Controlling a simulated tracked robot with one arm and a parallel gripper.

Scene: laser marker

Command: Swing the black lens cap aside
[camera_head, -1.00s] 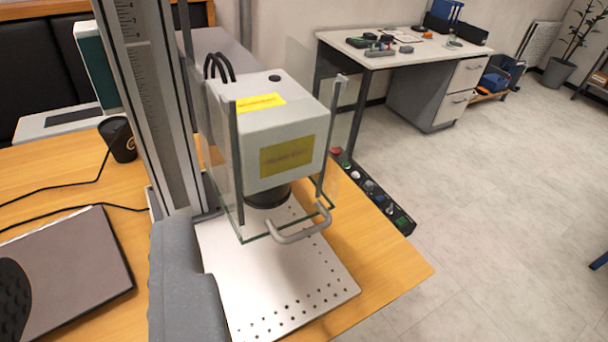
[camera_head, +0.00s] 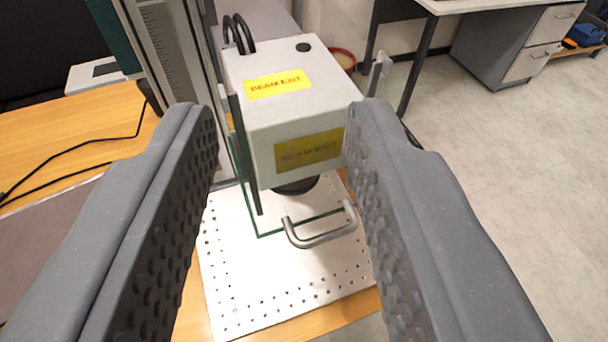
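The laser marker's grey head (camera_head: 290,105) hangs on its column in the middle of the view, with yellow beam-exit labels on its top and front. The black lens cap (camera_head: 296,186) shows as a dark round edge under the head; most of it is hidden by the head. A clear guard with a grey bar handle (camera_head: 320,232) stands in front of the head and cap. My gripper (camera_head: 285,130) is open and empty, with one finger on each side of the head in the picture. I cannot tell whether a finger touches anything.
A perforated white base plate (camera_head: 285,285) lies below the head on the wooden table (camera_head: 60,140). The scaled column (camera_head: 170,50) rises behind left. A cable runs on the table at left. A desk with drawers (camera_head: 510,45) stands at the back right, with clear floor before it.

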